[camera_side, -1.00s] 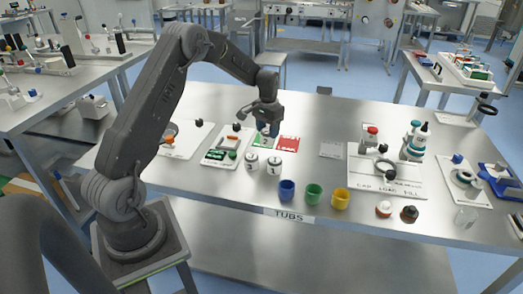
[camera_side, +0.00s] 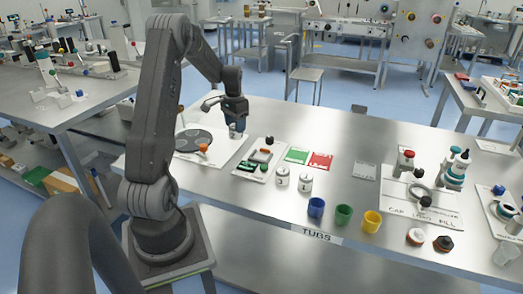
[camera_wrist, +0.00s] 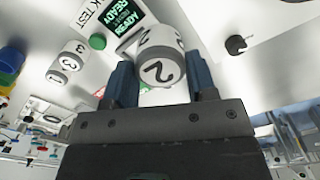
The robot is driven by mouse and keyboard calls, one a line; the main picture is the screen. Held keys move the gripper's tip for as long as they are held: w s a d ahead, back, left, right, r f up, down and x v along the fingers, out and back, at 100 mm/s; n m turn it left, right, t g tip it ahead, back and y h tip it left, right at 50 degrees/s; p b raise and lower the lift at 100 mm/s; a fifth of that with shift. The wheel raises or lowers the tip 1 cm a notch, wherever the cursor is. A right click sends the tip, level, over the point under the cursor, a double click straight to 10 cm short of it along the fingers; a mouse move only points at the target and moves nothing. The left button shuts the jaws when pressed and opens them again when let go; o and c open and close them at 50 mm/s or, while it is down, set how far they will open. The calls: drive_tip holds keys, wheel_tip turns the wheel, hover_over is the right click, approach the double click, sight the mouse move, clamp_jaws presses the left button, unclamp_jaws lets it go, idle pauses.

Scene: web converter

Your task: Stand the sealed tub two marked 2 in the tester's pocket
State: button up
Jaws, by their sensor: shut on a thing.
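My gripper (camera_side: 236,122) is shut on the white tub marked 2 (camera_wrist: 161,70), which sits between the blue-grey fingers in the wrist view. In the side view the held tub (camera_side: 238,134) shows below the fingers, behind and left of the tester. The tester (camera_side: 246,174) is a pale plate with a green-buttoned unit on it. In the wrist view its screen (camera_wrist: 122,18) reads READY, beside a green button (camera_wrist: 97,41). I cannot make out its pocket clearly; the held tub hides part of the tester.
Two white tubs (camera_side: 283,176) (camera_side: 306,182) stand in front of the green card (camera_side: 298,155) and red card (camera_side: 320,161). A dark disc (camera_side: 193,142) with an orange knob lies left of the tester. Blue, green and yellow cups (camera_side: 371,221) stand at the front edge.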

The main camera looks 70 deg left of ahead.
drive_tip(key=w+d+f, duration=0.1)
drive_tip(key=w, duration=0.1)
drive_tip(key=w+f, duration=0.2)
drive_tip(key=w, duration=0.1)
drive_tip(key=w+d+f, duration=0.1)
drive_tip(key=w+f, duration=0.1)
drive_tip(key=w, duration=0.1)
drive_tip(key=shift+w+d+f, duration=0.2)
drive_tip(key=shift+w+d, duration=0.05)
drive_tip(key=shift+d, duration=0.05)
drive_tip(key=shift+w+f, duration=0.1)
drive_tip(key=shift+f, duration=1.9)
drive_tip(key=shift+f, duration=0.15)
drive_tip(key=o, duration=0.9)
drive_tip(key=shift+c, duration=0.2)
